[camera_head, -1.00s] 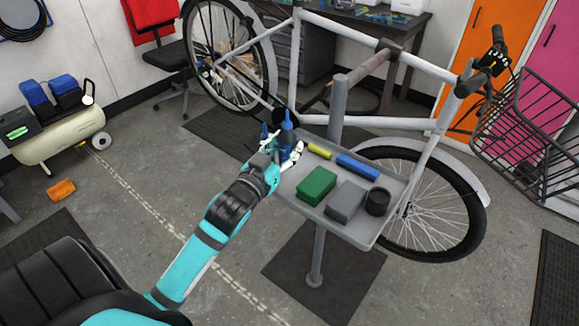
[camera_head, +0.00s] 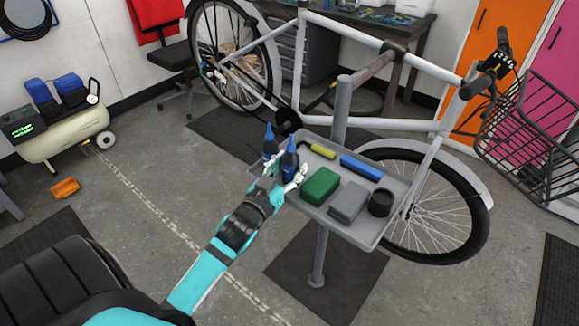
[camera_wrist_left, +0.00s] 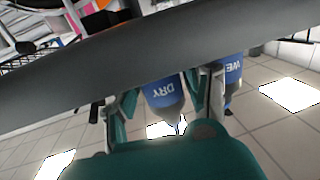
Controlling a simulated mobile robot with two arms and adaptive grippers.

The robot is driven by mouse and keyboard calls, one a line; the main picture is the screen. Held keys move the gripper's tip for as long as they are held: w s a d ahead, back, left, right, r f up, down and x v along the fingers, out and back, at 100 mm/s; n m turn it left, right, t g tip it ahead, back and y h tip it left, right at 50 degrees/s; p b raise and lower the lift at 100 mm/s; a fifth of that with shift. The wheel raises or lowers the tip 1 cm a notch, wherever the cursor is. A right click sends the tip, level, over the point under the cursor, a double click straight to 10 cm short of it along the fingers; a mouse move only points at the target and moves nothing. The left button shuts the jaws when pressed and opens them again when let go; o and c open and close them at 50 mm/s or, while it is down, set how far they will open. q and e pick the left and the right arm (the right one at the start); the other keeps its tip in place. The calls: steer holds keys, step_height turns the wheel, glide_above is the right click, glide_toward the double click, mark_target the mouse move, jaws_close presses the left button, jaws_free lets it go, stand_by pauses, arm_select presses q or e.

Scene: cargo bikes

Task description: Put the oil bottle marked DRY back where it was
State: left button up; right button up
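The oil bottle marked DRY (camera_wrist_left: 163,92) shows between the fingers of my left gripper in the left wrist view, which looks upside down. In the head view this dark bottle with a blue nozzle (camera_head: 290,162) stands upright at the near left end of the grey tray (camera_head: 335,222). My left gripper (camera_head: 288,176) is open around it, with the fingers spread and a gap showing beside the bottle. The bottle marked WET (camera_wrist_left: 232,72) is just outside one finger. It also shows in the head view (camera_head: 269,145), behind the DRY one. My right gripper is not in view.
The tray also holds a yellow item (camera_head: 323,151), a blue item (camera_head: 361,168), a green box (camera_head: 320,186), a grey box (camera_head: 348,201) and a black cup (camera_head: 381,203). A bike (camera_head: 375,123) stands behind it.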

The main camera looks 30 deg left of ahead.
arm_select(q)
steer(key=shift+r, duration=0.15)
steer(key=shift+s, duration=0.3)
steer(key=s+b, duration=0.2)
steer(key=s, duration=0.8)
steer(key=s+d+f+g, duration=0.1)
steer(key=s+f+g, duration=0.2)
steer(key=f, duration=1)
steer(key=s+d+f+g+h, duration=0.1)
steer(key=s+d+f+g, duration=0.15)
steer(key=f, duration=1.15)
steer(key=s+d+f+g, duration=0.1)
steer(key=s+f+g, duration=0.2)
steer(key=f, duration=1)
steer(key=s+d+f+m+g, duration=0.1)
steer(key=s+f+g, duration=0.3)
steer(key=s+f, duration=0.6)
steer(key=s+d+f+m+g, duration=0.2)
steer(key=s+f, duration=0.7)
steer(key=s, duration=0.6)
steer(key=shift+d+f+g+h, duration=0.35)
steer(key=shift+d+g, duration=0.4)
steer(key=shift+g, duration=0.5)
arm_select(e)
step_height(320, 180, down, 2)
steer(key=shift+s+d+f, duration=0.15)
